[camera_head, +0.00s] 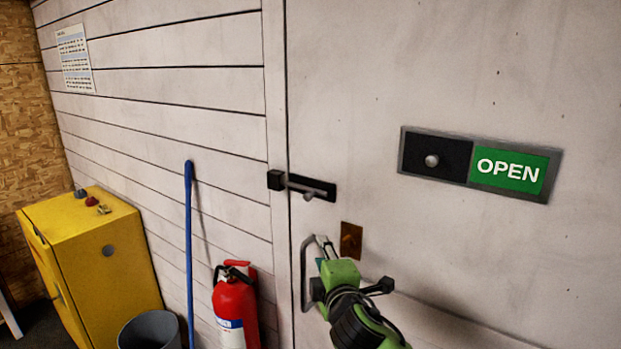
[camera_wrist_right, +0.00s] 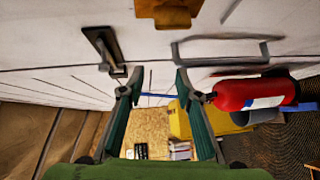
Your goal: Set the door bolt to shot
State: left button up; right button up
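The door bolt (camera_head: 318,188) is a black plate with a small grey rod and knob, near the left edge of the pale door (camera_head: 430,70). Its black keeper block (camera_head: 276,180) is on the frame. I cannot tell how far the rod enters the keeper. The bolt also shows at upper left in the right wrist view (camera_wrist_right: 101,45). My right gripper (camera_head: 323,244) is below the bolt, beside the door handle (camera_head: 305,270). In the right wrist view its fingers (camera_wrist_right: 158,80) are apart with nothing between them. My left gripper is out of view.
A brown plate (camera_head: 351,240) is just above my right gripper. A sign slider (camera_head: 480,164) reads OPEN. A fire extinguisher (camera_head: 236,303), a blue pole (camera_head: 189,250), a grey bin (camera_head: 150,331) and a yellow cabinet (camera_head: 110,270) stand left of the door. The door face around the bolt is clear.

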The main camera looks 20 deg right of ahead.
jog(key=n+t+p, duration=0.1)
jog(key=t, duration=0.1)
send_near(311, 194)
jog(key=w+p, duration=0.1)
jog(key=w, duration=0.2)
jog(key=w+p, duration=0.2)
jog(key=w, duration=0.1)
jog(key=w+d+p, duration=0.1)
jog(key=w, duration=0.2)
jog(key=shift+p, duration=0.3)
jog(key=shift+w+f, duration=0.1)
jog(key=shift+w, duration=0.5)
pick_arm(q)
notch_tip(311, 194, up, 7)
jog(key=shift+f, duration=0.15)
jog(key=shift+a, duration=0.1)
pick_arm(e)
jog(key=shift+d, duration=0.1)
jog(key=shift+c, duration=0.5)
grip_shut()
pick_arm(q)
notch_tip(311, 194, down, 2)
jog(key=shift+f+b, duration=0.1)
jog(key=shift+b, duration=0.95)
pick_arm(e)
jog(key=w+a, duration=0.3)
jog(key=shift+w, duration=0.3)
